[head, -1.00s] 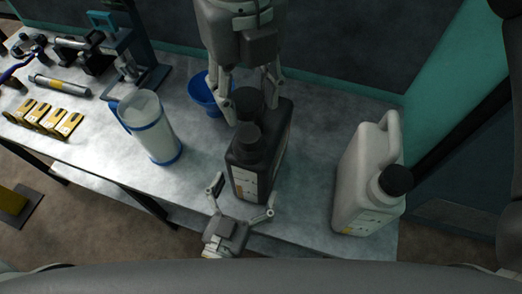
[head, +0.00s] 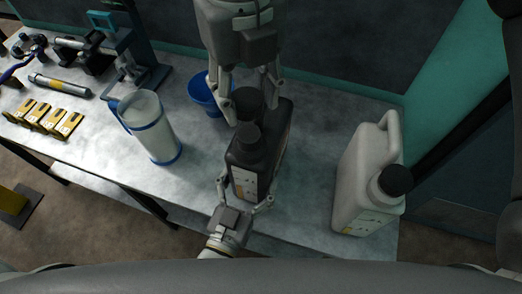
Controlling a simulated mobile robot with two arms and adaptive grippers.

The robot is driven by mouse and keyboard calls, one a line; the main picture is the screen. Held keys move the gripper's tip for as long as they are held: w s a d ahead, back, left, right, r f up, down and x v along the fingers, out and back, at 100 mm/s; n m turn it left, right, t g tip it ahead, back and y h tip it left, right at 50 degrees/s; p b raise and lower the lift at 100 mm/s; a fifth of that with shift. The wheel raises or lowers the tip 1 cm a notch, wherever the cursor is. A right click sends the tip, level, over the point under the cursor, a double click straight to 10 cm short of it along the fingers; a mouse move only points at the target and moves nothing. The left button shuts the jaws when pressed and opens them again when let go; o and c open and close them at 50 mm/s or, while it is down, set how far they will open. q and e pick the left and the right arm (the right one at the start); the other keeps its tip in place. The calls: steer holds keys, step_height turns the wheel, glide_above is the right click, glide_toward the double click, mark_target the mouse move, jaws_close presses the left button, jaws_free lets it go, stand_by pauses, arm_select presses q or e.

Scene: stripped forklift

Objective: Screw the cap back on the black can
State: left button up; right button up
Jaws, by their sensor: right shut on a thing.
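The black can (head: 246,178) stands upright near the table's front edge, with a pale label on its near side. A round black neck or top (head: 248,136) shows on it. A black cap (head: 250,101) sits just behind this in the picture, between the fingers of my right gripper (head: 250,98), which comes down from the top and is shut on it. I cannot tell whether the cap touches the neck. My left gripper (head: 246,198) is low at the can's near end, a finger on each side. Whether its fingers press on the can is unclear.
A white jug (head: 358,180) with a black cap stands to the right. A blue funnel (head: 203,92) and a clear pitcher with blue trim (head: 150,128) are to the left. Yellow boxes (head: 48,118) and tools lie farther left. Bare table (head: 310,150) separates can and jug.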

mark_target(249, 134)
arm_select(q)
steer(key=shift+c, duration=0.4)
arm_select(e)
steer(key=shift+f, duration=2.5)
steer(key=shift+f, duration=0.85)
steer(key=shift+f, duration=0.65)
